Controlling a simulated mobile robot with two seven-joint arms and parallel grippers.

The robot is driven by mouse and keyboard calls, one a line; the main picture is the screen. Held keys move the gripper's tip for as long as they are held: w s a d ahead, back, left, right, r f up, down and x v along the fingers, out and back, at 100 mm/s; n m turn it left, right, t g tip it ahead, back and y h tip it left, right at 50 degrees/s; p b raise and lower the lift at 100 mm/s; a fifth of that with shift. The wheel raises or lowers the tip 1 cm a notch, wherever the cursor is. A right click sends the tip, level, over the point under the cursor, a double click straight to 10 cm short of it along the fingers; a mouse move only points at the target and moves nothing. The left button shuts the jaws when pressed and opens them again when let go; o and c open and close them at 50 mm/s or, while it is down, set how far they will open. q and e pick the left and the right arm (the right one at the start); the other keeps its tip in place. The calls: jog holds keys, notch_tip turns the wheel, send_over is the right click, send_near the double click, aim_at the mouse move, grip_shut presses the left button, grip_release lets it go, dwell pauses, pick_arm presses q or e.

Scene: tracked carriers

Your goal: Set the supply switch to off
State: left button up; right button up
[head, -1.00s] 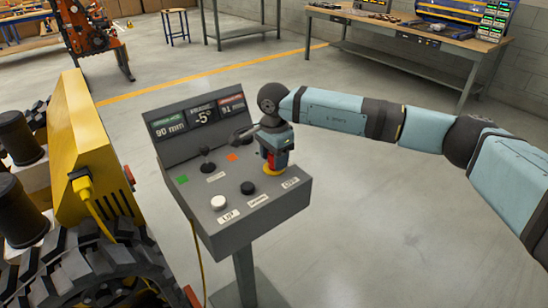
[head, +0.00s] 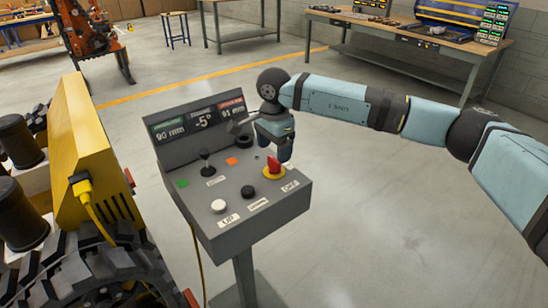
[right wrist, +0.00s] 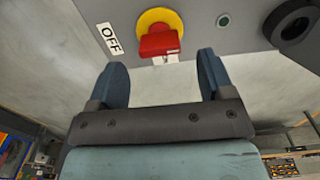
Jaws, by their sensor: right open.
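The supply switch is a red handle (head: 273,166) on a round yellow base at the right of the grey control panel (head: 240,187). An OFF label (head: 290,187) lies in front of it. In the right wrist view the red handle (right wrist: 158,43) shows a pale end facing my gripper, and the OFF label (right wrist: 109,38) is to its left. My right gripper (head: 285,153) is open and empty, just above and behind the handle. The wrist view shows its two fingers (right wrist: 162,68) apart, with the handle just beyond their tips. My left gripper is out of view.
A black joystick (head: 205,158), a white button (head: 218,205) and a black button (head: 247,189) stand on the panel. A display (head: 198,122) rises at its back. A yellow machine (head: 85,160) with large tyres is close on the left. Floor to the right is clear.

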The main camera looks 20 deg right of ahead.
aim_at(274, 159)
notch_tip(274, 159, up, 10)
jog(key=shift+f, duration=0.2)
dwell(0.4)
